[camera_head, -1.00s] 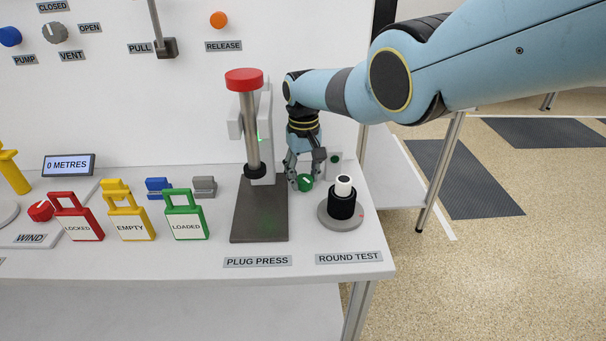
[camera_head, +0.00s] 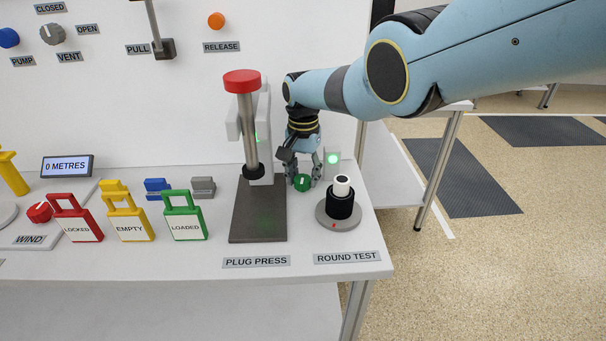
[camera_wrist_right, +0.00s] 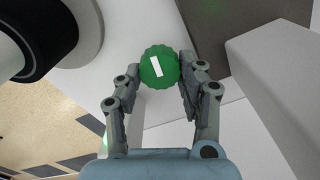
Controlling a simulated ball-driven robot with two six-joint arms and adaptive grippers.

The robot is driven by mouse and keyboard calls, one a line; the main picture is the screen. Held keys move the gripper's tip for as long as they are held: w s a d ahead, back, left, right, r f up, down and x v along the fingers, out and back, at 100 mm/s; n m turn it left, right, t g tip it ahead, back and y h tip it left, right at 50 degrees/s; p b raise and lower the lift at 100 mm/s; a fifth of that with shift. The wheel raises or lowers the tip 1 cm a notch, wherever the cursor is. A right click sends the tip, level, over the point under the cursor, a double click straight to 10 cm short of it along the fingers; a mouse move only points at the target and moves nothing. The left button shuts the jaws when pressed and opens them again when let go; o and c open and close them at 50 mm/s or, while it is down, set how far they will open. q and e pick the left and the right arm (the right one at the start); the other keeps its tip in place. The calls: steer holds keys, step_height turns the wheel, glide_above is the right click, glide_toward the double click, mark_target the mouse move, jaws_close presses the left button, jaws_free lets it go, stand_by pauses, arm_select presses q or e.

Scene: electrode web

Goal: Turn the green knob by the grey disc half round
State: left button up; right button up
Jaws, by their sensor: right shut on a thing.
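The green knob (camera_head: 302,183) is at the right end of the bench, just behind and left of the grey disc (camera_head: 325,222). My right gripper (camera_head: 303,179) reaches down from above with its fingers on either side of the knob. In the right wrist view, the knob (camera_wrist_right: 161,60) has a ribbed rim and a white bar mark, and the right gripper (camera_wrist_right: 160,70) is shut on it. My left gripper is not in view.
The plug press (camera_head: 259,225) stands close on the left of the knob. A small box with a lit green lamp (camera_head: 332,159) stands behind the disc. Red, yellow and green tags (camera_head: 185,226) stand further left. The bench's right edge is near the disc.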

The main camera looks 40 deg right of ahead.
mark_target(303, 177)
steer(key=shift+m, duration=0.3)
steer(key=o, duration=1.1)
steer(key=shift+o, duration=0.2)
steer(key=shift+r, duration=0.1)
steer(key=shift+w+r, duration=0.1)
steer(key=shift+r, duration=0.4)
step_height(303, 177, up, 11)
